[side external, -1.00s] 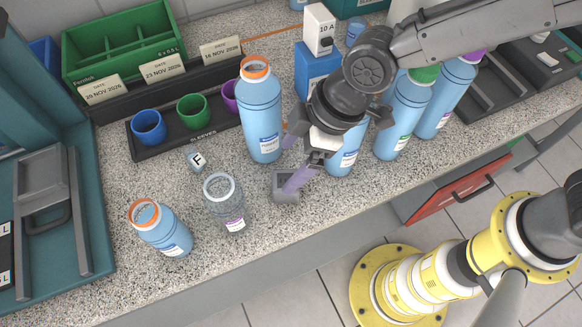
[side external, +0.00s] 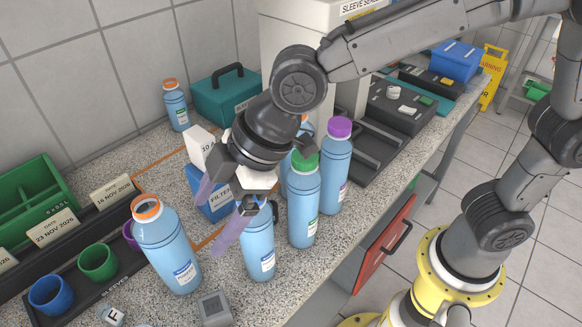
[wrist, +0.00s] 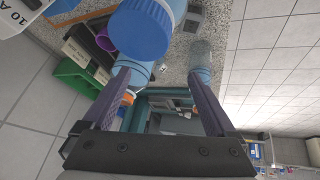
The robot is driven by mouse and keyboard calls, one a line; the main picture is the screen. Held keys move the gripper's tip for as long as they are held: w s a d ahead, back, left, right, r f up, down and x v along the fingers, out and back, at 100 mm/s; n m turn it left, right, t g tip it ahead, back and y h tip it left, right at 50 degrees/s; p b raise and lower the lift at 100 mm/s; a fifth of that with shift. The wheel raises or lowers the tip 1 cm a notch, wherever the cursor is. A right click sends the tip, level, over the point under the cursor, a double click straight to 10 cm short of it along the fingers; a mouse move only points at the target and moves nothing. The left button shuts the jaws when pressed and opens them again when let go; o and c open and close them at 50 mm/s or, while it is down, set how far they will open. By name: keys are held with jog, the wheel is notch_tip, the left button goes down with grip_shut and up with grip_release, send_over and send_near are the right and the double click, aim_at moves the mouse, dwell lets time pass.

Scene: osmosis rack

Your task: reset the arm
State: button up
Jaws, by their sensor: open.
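My gripper (side external: 218,212) is open, with two purple fingers pointing down and left. It is above the worktop, in front of a blue bottle (side external: 258,245) whose top it hides in the side view. In the wrist view the fingers (wrist: 158,82) stand apart with nothing gripped between them. A large blue cap (wrist: 140,30) on a bottle shows close to the camera, just past the fingertips; whether it touches them I cannot tell.
An orange-ringed bottle (side external: 168,245) stands left of my gripper. A green-capped bottle (side external: 304,205) and a purple-capped bottle (side external: 336,170) stand to its right. A white box (side external: 199,147) sits on a blue box (side external: 207,190) behind. A small grey block (side external: 215,308) lies in front.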

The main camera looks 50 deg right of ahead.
jog(key=shift+m+t, duration=0.4)
jog(key=shift+t, duration=0.2)
jog(key=d+r, duration=0.4)
jog(key=d, duration=0.1)
jog(key=shift+w+d+r, duration=0.15)
jog(key=shift+d+r, duration=0.1)
jog(key=shift+r, duration=0.15)
jog(key=d+m, duration=0.1)
jog(key=d, duration=0.2)
jog(key=s+d+r+m+h, duration=0.1)
jog(key=d, duration=0.3)
jog(key=s+d+r+m+t, duration=0.1)
jog(key=d, duration=0.3)
jog(key=s+d+f+m+h, duration=0.4)
jog(key=s+d+m, duration=0.6)
jog(key=d, duration=0.5)
jog(key=shift+s+d+f, duration=0.4)
jog(key=shift+s+f, duration=0.2)
jog(key=shift+s, duration=0.55)
